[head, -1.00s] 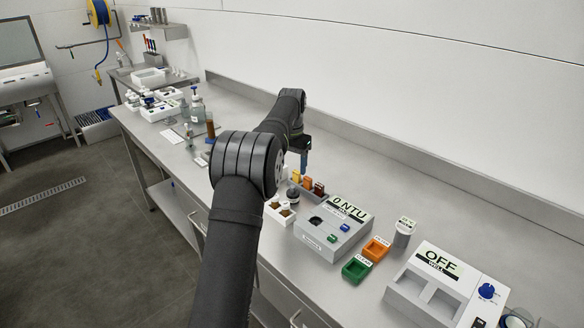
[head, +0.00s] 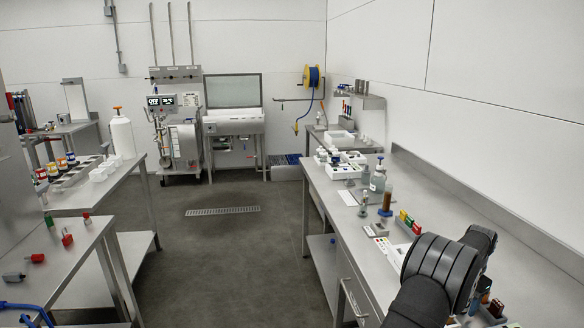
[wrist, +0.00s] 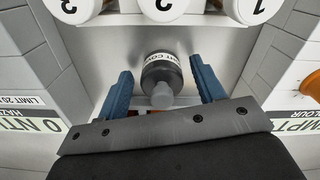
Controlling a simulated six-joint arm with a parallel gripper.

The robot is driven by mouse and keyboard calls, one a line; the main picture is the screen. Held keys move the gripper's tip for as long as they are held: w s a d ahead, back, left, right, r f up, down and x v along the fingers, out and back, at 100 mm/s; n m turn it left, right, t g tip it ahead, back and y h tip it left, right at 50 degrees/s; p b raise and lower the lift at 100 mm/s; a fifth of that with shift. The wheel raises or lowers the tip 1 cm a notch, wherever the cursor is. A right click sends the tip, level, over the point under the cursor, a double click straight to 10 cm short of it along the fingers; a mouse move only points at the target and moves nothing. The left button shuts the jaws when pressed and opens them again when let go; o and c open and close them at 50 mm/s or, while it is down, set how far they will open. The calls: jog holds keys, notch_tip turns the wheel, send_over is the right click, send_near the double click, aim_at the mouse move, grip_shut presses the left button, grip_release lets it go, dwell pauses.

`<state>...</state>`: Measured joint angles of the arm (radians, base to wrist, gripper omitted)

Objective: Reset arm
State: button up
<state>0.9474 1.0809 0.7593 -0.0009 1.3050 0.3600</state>
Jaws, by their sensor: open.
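My gripper (wrist: 161,70) is open in the wrist view, its two blue fingers spread apart. A dark grey round item (wrist: 162,75) with a partly readable white label shows between and beyond the fingers. I cannot tell how far below them it is, and they do not visibly close on it. In the head view my black arm enters at the lower right over the right-hand bench (head: 335,205). My gripper cannot be made out there.
White round pieces numbered 3 (wrist: 75,8), 2 (wrist: 162,8) and 1 (wrist: 252,10) line the top of the wrist view. A 0 NTU display (wrist: 30,122) lies at left. In the head view, bottles (head: 377,178) stand on the right bench; the floor (head: 225,245) between benches is clear.

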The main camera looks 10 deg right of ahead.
jog(key=shift+r, duration=1.85)
jog(key=shift+r, duration=3.85)
notch_tip(320, 180, down, 12)
jog(key=shift+f, duration=0.1)
jog(key=r, duration=0.5)
jog(key=shift+s+d+r, duration=0.1)
jog(key=shift+s+d, duration=0.05)
jog(key=shift+s, duration=0.15)
jog(key=s+r, duration=0.2)
jog(key=s, duration=0.2)
jog(key=s+r, duration=0.2)
jog(key=s, duration=0.1)
jog(key=s+d+r, duration=0.1)
jog(key=s+r, duration=0.1)
jog(key=s, duration=0.2)
jog(key=shift+s+r, duration=0.35)
jog(key=shift+r, duration=0.05)
jog(key=s+a+r, duration=0.2)
jog(key=s+a, duration=0.2)
jog(key=s, duration=0.3)
jog(key=s+a+r, duration=0.3)
jog(key=s+a, duration=0.1)
jog(key=s, duration=0.4)
jog(key=w+f, duration=0.6)
jog(key=w, duration=0.4)
jog(key=shift+w+d+f, duration=0.3)
jog(key=shift+w+d, duration=0.05)
jog(key=shift+d, duration=0.05)
